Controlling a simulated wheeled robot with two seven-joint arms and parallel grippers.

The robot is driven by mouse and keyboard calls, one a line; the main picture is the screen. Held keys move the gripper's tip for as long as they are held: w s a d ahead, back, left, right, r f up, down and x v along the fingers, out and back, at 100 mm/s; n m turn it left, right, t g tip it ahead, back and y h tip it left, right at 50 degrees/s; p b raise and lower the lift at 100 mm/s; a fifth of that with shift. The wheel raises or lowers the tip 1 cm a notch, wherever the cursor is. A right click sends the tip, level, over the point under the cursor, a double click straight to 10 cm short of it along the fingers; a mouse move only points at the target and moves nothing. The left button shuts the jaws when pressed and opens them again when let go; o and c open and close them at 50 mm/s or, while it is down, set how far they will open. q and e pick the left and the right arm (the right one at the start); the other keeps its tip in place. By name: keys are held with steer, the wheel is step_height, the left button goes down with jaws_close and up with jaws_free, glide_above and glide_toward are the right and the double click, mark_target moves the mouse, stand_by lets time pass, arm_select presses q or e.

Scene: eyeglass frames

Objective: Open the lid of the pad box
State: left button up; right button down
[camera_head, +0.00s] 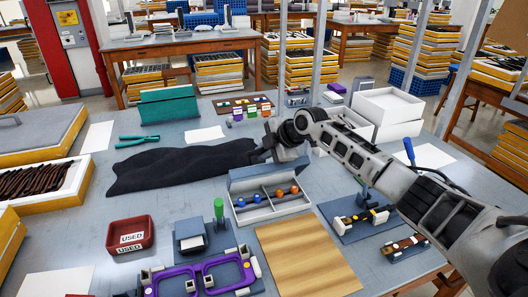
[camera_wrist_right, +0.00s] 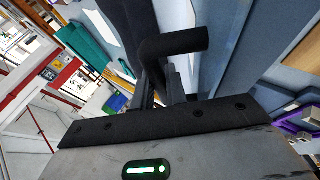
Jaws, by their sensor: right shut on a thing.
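The pad box (camera_head: 272,209) is a grey-white box on the table's middle. Its blue-grey lid (camera_head: 250,178) stands raised along the back edge, so the inside shows. Blue and orange round pads (camera_head: 279,192) sit in its compartments. My right gripper (camera_head: 291,160) is at the lid's upper edge, shut on the lid; the exact contact is hard to see. In the right wrist view the dark fingers (camera_wrist_right: 172,65) are close together, with blue-grey surfaces to their right. My left gripper is not in view.
A black cloth (camera_head: 180,166) lies left of the gripper. A wooden board (camera_head: 305,255), purple eyeglass frames (camera_head: 200,274) and a red USED tray (camera_head: 130,235) are in front. White boxes (camera_head: 388,108) stand at the back right. Bare table shows left of the pad box.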

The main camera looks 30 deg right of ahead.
steer(key=c, duration=1.4)
jaws_free()
steer(key=b+v, duration=0.1)
steer(key=v, duration=1.5)
